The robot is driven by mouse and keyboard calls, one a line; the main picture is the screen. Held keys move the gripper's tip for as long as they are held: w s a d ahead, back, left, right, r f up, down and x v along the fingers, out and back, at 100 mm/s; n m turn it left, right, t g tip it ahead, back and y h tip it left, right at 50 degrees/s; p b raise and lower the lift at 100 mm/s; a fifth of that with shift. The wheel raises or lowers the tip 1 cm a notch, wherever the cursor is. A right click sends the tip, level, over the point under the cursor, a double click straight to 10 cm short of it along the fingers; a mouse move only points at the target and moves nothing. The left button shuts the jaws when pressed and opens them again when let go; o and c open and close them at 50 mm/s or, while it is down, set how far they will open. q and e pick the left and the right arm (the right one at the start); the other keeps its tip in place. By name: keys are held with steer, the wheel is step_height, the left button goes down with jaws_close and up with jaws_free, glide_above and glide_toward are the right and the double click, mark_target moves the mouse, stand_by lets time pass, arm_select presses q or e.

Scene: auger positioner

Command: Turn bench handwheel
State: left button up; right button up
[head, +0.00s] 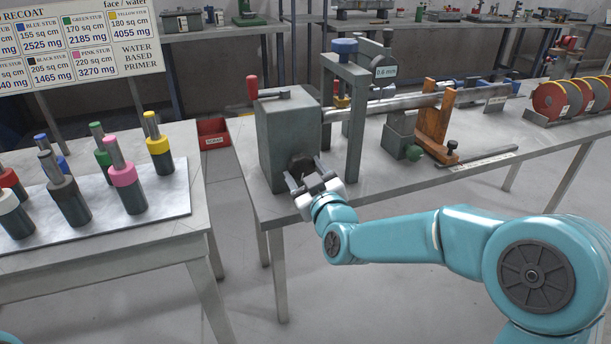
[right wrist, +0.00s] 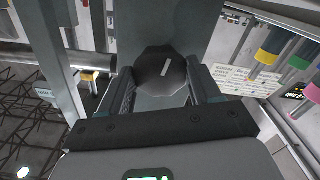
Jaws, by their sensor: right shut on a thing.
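The handwheel is a dark, many-sided knob (head: 301,166) on the front of a grey gearbox block (head: 288,128) at the near left end of the right bench. In the right wrist view the knob (right wrist: 160,72) carries a pale slanted index mark. My right gripper (head: 308,180) reaches in from the right and is shut on the knob, one finger on each side of it. The fingers hide part of the knob in the head view. My left gripper is not in view.
A red-knobbed lever (head: 252,88) sits on top. The left table (head: 120,240) holds several coloured stubs on a plate. Open floor separates the tables.

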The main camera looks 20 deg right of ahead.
steer(key=o, duration=1.1)
steer(key=shift+c, duration=0.2)
steer(key=shift+s, duration=0.1)
steer(key=s+b, duration=0.2)
steer(key=s, duration=1.4)
steer(key=shift+d, duration=0.25)
